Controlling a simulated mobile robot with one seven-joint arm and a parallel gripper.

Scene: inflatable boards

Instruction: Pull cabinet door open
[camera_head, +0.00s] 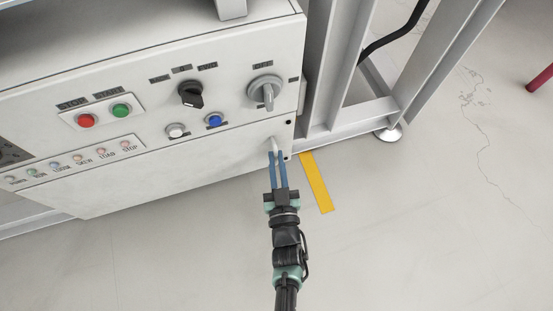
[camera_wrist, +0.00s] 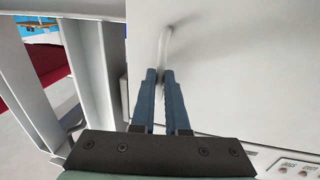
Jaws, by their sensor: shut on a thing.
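The cabinet is a light grey box whose lower front is a plain door panel (camera_head: 190,160), below a control panel with buttons and knobs. The door looks closed or nearly so. A small pale handle (camera_head: 273,145) stands at the door's right edge. In the wrist view the handle (camera_wrist: 166,45) is a thin white bar running up from between the fingers. My gripper (camera_head: 277,154) reaches up from below, its two blue fingers shut on the handle. The fingers (camera_wrist: 162,75) also show in the wrist view, where they hide the handle's lower part.
Above the door are a red button (camera_head: 86,120), a green button (camera_head: 121,110), a black knob (camera_head: 190,94) and a grey rotary switch (camera_head: 265,92). A metal frame post (camera_head: 330,70) stands right of the cabinet. A yellow floor strip (camera_head: 316,183) lies beside my gripper. The floor in front is clear.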

